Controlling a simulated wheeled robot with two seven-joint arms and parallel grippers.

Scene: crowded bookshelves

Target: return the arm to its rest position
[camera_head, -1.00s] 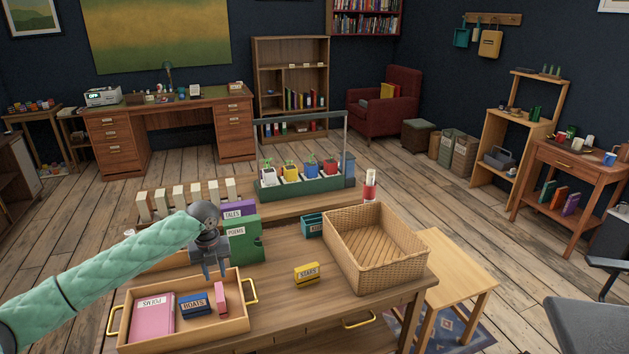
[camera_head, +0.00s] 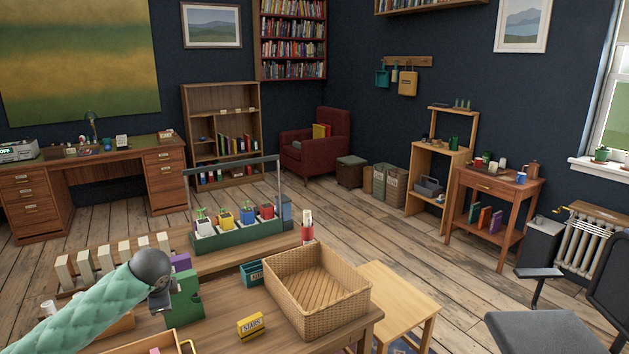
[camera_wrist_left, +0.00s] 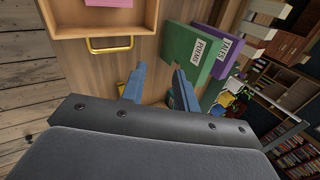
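My left arm, in a quilted green sleeve, reaches in from the lower left of the head view. Its gripper (camera_head: 160,303) is over the table beside the green book (camera_head: 184,303). In the left wrist view the two fingers (camera_wrist_left: 160,90) stand apart, with nothing seen held between them. There the green POEMS book (camera_wrist_left: 192,58) and the purple TALES book (camera_wrist_left: 226,52) stand just beyond the fingers. The wooden tray (camera_wrist_left: 146,22) with its yellow handle (camera_wrist_left: 110,45) is at the upper left. My right gripper is not in view.
A wicker basket (camera_head: 345,300) and a yellow STARS box (camera_head: 250,325) are on the table right of the gripper. A green planter rack (camera_head: 238,238) and a row of pale blocks (camera_head: 108,258) stand behind.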

